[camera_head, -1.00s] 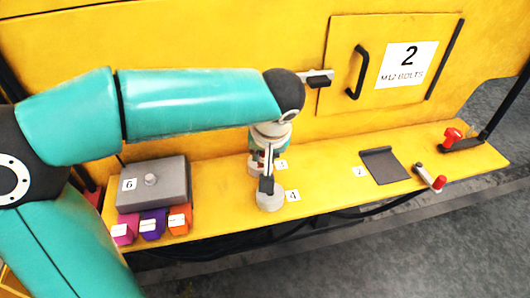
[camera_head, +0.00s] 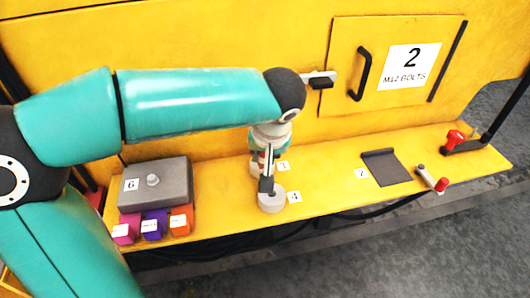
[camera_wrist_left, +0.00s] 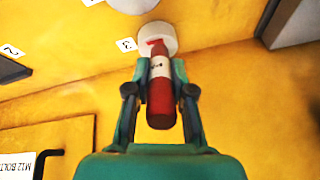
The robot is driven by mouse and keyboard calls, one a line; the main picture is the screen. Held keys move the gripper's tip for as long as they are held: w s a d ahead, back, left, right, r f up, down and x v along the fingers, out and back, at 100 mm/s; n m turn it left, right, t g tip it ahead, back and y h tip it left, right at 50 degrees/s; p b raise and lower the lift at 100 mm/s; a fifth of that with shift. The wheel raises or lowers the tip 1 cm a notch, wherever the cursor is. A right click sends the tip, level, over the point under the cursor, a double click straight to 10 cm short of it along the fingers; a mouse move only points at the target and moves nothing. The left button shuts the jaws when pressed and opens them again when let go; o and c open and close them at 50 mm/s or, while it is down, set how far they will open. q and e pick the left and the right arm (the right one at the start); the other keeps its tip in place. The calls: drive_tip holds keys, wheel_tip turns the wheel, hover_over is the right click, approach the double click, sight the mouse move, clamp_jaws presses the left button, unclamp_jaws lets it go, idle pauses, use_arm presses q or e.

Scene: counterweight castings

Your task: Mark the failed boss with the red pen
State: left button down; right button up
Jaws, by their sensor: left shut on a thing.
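My left gripper (camera_head: 266,182) reaches down over the yellow ledge between the tags 3 and 4. In the left wrist view my left gripper (camera_wrist_left: 160,68) is shut on the red pen (camera_wrist_left: 160,102), which has a pale label. The pen points at a pale round boss (camera_wrist_left: 168,35) beside tag 3 (camera_wrist_left: 126,44). Red shows on that boss at the pen's far end; I cannot tell tip from mark, or whether they touch. In the head view the gripper mostly hides this boss. Another round boss (camera_head: 271,203) sits by tag 4 (camera_head: 294,197). My right gripper is not in view.
A grey casting (camera_head: 170,185) tagged 6 stands left, with pink (camera_head: 125,232), purple (camera_head: 153,224) and orange (camera_head: 181,220) blocks before it. A dark plate (camera_head: 387,168) and red-knobbed parts (camera_head: 437,181) lie right. A yellow door (camera_head: 385,60) stands behind the ledge.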

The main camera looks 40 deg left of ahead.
use_arm(q)
drive_tip(key=shift+r+p, duration=1.95)
drive_tip(key=shift+r, duration=0.9)
drive_tip(key=shift+r, duration=0.1)
